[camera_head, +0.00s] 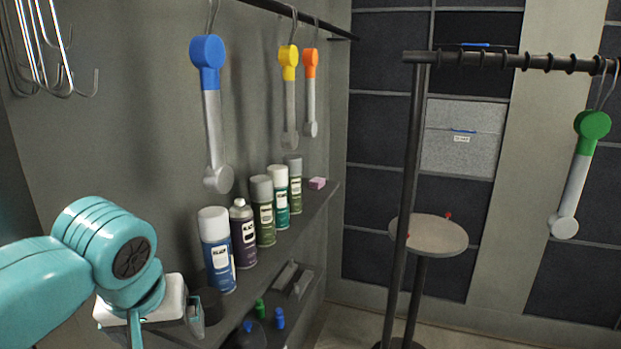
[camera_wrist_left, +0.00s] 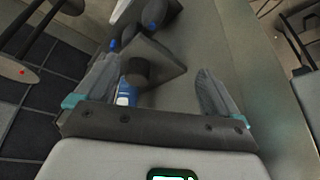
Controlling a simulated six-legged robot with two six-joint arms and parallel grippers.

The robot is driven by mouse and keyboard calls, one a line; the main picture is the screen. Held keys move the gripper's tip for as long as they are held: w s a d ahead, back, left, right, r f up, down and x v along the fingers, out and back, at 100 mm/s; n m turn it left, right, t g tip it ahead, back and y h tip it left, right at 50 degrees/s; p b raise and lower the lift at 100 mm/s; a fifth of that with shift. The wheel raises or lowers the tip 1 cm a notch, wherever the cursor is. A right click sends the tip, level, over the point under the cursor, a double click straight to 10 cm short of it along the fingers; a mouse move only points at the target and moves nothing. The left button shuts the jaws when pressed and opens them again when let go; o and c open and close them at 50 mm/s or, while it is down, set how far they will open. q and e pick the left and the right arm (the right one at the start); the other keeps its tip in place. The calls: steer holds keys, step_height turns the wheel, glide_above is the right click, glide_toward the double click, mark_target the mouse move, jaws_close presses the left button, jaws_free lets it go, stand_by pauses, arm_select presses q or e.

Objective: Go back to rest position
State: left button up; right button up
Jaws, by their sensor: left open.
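My left arm is teal and enters the head view from the left. Its left gripper (camera_head: 166,322) is low at the left, near the front end of the shelf with the spray cans. In the left wrist view the two grey fingers of this gripper (camera_wrist_left: 155,78) are spread wide apart, with nothing clamped between them. A blue and white can (camera_wrist_left: 126,93) shows past the gripper's base, beside a dark round thing (camera_wrist_left: 137,70). My right gripper is in neither view.
A blue-labelled spray can (camera_head: 217,255) heads a row of several cans on the grey shelf (camera_head: 318,205). Blue (camera_head: 207,62), yellow (camera_head: 288,62) and orange (camera_head: 310,66) tools hang above. A green-topped one (camera_head: 591,126) hangs right, near a round table (camera_head: 437,236).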

arm_select(q)
steer(key=w+d+f+m+g+h, duration=0.15)
steer(key=d+f, duration=0.25)
steer(key=f, duration=0.9)
steer(key=d+f+m+g+h, duration=0.1)
steer(key=d+f+h, duration=0.15)
steer(key=f, duration=1.05)
steer(key=s+d+f+n, duration=0.1)
steer(key=s+f, duration=0.8)
steer(key=f, duration=0.2)
steer(key=s+d+f+n+g+h, duration=0.1)
steer(key=s+f, duration=0.8)
steer(key=f, duration=0.2)
steer(key=shift+d+f, duration=0.15)
steer(key=shift+d, duration=0.05)
